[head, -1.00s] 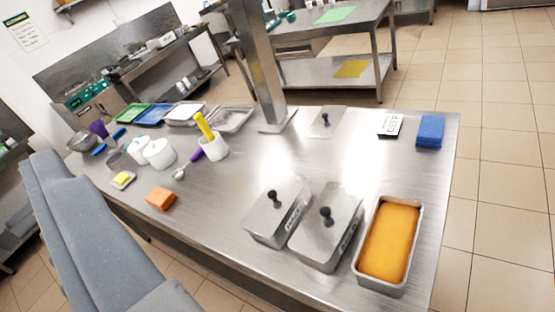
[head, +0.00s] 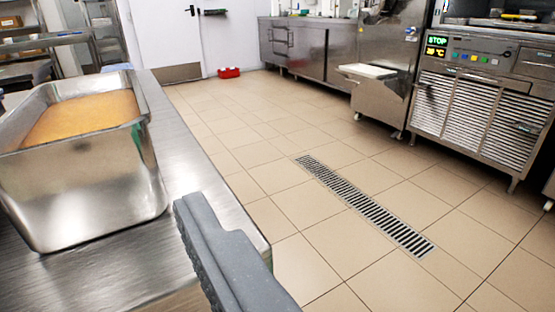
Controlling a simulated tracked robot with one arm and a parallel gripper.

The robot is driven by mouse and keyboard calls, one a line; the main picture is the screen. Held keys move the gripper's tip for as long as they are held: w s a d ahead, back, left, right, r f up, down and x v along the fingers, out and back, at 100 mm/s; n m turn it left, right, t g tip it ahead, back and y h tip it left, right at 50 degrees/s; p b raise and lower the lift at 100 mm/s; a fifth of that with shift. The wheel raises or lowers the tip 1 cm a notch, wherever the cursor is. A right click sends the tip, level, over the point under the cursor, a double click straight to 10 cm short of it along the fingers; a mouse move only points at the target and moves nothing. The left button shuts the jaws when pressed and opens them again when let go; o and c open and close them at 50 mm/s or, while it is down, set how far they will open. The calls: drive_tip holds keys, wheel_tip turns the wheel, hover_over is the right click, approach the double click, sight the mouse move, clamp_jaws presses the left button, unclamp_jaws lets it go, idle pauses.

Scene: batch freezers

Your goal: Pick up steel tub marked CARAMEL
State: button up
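An open steel tub (head: 85,170) filled with a tan-orange mass stands on the steel table at the left of the head view. Its left part is cut off by the picture edge. No marking is readable on the sides I see, so I cannot tell whether it is the CARAMEL tub. One grey, ridged part of my gripper (head: 222,255) shows at the bottom, right of the tub and apart from it in the picture. The other finger is not visible, so its opening cannot be judged.
The steel table (head: 195,160) ends just right of the tub. Beyond it is open tiled floor with a drain grate (head: 365,205). A freezer machine (head: 475,95) showing STOP stands at the right.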

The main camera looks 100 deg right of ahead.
sight(76, 179)
drive_tip(key=x, duration=0.2)
drive_tip(key=b+x, duration=0.1)
drive_tip(key=x, duration=0.2)
drive_tip(key=s+f+x, duration=0.1)
drive_tip(key=x, duration=0.2)
drive_tip(key=shift+d+b, duration=0.35)
drive_tip(key=shift+d, duration=0.15)
drive_tip(key=shift+b+x, duration=0.95)
drive_tip(key=shift+x, duration=1.6)
drive_tip(key=shift+s, duration=0.15)
drive_tip(key=c, duration=1.4)
